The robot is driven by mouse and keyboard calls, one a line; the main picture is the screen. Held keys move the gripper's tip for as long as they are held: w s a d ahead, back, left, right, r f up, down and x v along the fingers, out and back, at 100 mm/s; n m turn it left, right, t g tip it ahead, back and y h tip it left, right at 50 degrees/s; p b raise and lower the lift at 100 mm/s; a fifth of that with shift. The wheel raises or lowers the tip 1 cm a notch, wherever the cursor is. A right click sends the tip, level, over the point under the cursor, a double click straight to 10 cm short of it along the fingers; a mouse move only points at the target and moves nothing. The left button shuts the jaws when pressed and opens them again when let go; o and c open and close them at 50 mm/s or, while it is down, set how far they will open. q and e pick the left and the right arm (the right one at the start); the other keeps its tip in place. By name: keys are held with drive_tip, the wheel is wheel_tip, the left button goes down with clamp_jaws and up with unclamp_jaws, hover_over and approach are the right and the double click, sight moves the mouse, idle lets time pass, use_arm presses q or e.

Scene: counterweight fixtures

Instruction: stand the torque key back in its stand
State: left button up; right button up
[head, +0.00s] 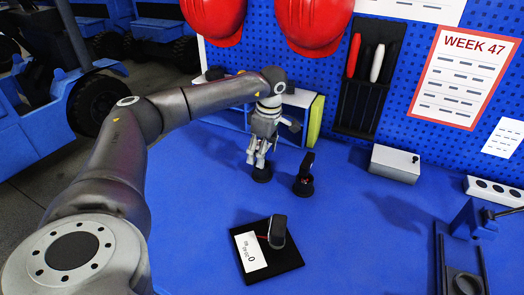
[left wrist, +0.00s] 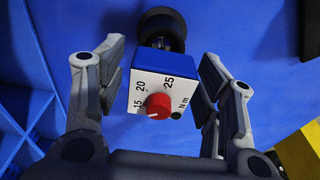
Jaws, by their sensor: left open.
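My left gripper (head: 260,160) is open above a short black round base (head: 262,173) on the blue bench. In the left wrist view a blue block with a white dial face (left wrist: 152,92), a red knob and marks 15, 20, 25 N m lies between the parted fingers of my left gripper (left wrist: 165,105). It appears to be the torque key's head. A black round part (left wrist: 163,28) shows beyond it, likely the stand; how the key sits in it is hidden. The fingers show gaps on both sides. My right gripper is not in view.
A dark upright item (head: 305,172) on a round foot stands just right of the gripper. A black mat (head: 288,262) with a card and a dark block lies nearer. A grey box (head: 395,164) and a blue vise (head: 472,222) are right.

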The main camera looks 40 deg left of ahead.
use_arm(q)
wheel_tip(320, 180, up, 13)
drive_tip(key=d, duration=0.1)
drive_tip(key=shift+w+d, duration=0.2)
drive_tip(key=shift+w, duration=0.05)
idle(0.7)
